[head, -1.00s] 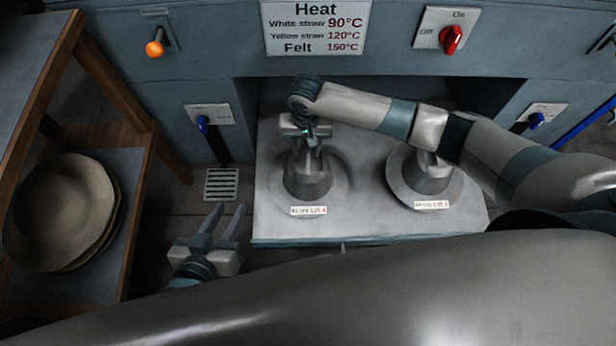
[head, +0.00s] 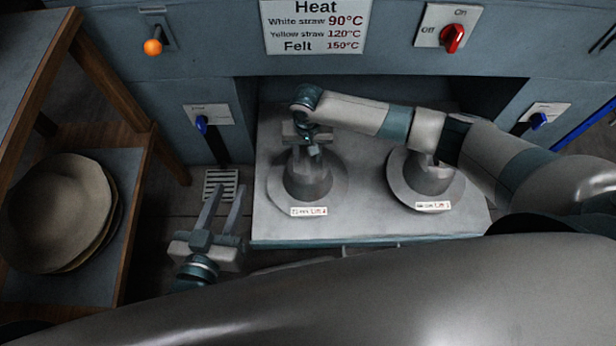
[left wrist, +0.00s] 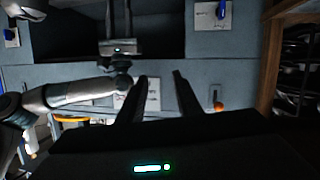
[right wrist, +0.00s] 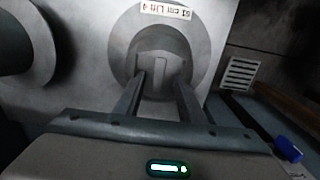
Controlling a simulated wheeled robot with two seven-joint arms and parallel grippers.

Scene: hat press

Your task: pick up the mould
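Two grey hat-shaped moulds with white labels stand on the pale plate (head: 380,225). The left mould (head: 305,187) is under my right gripper (head: 312,150). In the right wrist view that mould (right wrist: 160,55) lies straight ahead, its label at the brim. The right gripper's two fingers (right wrist: 160,82) are apart, one on each side of the mould's raised top part; I cannot tell whether they touch it. The right mould (head: 427,178) stands apart, partly hidden by my right arm. My left gripper (head: 226,192) is open and empty, left of the plate.
The press front has a heat sign (head: 316,25), a red switch (head: 453,38), an orange knob (head: 153,47) and blue levers (head: 202,124) (head: 538,120). A wooden shelf at left holds stacked felt-coloured discs (head: 60,210). A floor grate (head: 220,184) lies left of the plate.

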